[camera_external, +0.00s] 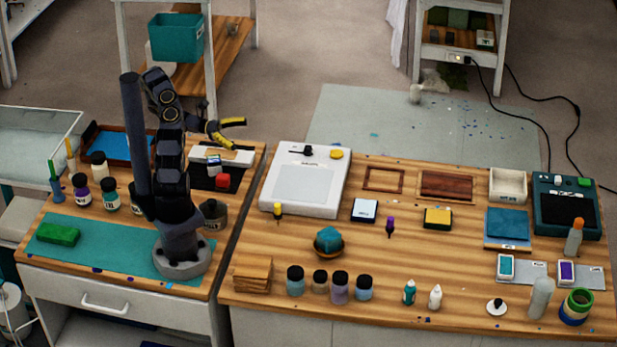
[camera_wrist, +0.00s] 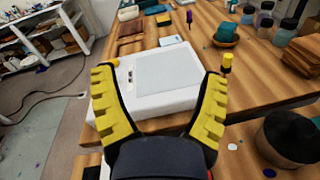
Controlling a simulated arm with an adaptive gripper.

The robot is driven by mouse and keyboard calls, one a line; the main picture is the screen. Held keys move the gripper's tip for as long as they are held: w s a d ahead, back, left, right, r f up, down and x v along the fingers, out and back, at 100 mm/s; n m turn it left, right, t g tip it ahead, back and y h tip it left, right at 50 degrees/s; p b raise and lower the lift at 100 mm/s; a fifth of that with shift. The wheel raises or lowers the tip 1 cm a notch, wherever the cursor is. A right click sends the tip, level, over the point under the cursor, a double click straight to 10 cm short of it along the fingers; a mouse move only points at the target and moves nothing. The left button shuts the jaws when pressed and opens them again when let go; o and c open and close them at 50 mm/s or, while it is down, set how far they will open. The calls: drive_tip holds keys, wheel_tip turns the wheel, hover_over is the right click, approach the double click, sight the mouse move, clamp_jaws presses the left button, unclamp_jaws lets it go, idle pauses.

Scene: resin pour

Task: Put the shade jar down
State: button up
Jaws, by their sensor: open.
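My gripper (camera_external: 227,130) is open, above the back right part of the left bench. In the wrist view its yellow fingers (camera_wrist: 158,78) are spread, with nothing held between them. A dark grey jar with a black lid (camera_external: 212,214) stands upright on the left bench beside my base, well apart from the gripper. A large black-lidded jar also shows at the lower right of the wrist view (camera_wrist: 287,140). Several lidded jars, including a lilac one (camera_external: 340,289), stand along the right bench's front. No readable label shows which one is the shade jar.
A white light box (camera_external: 302,202) lies across the gap from the gripper. White, purple and teal bottles (camera_external: 100,166) stand at the left. Bare wood shows mid-bench on the right.

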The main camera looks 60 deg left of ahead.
drive_tip(key=s+d+r+m+g+y, duration=0.1)
drive_tip(key=d+r+m+g, duration=0.25)
drive_tip(key=d, duration=0.25)
drive_tip(key=s+d+r+m+g, duration=0.2)
drive_tip(key=d+r+m+g, duration=0.1)
drive_tip(key=d+m+g, duration=0.3)
drive_tip(key=s+d+r+m+g+y, duration=0.1)
drive_tip(key=d+r+m+g, duration=0.25)
drive_tip(key=d, duration=0.35)
drive_tip(key=s+r+m+y, duration=0.1)
drive_tip(key=s+m+y, duration=0.3)
drive_tip(key=s, duration=0.3)
drive_tip(key=s+d+r+m+y, duration=0.1)
drive_tip(key=s+r+m+y, duration=0.1)
drive_tip(key=s+m+y, duration=0.3)
drive_tip(key=s+y, duration=0.2)
drive_tip(key=shift+s+d+r, duration=0.25)
drive_tip(key=shift+s+r, duration=0.05)
drive_tip(key=shift+s, duration=0.1)
drive_tip(key=shift+o, duration=0.7)
drive_tip(key=shift+s+a+t+y, duration=0.2)
drive_tip(key=shift+a+t+y, duration=0.1)
drive_tip(key=shift+y, duration=0.1)
drive_tip(key=shift+f, duration=0.1)
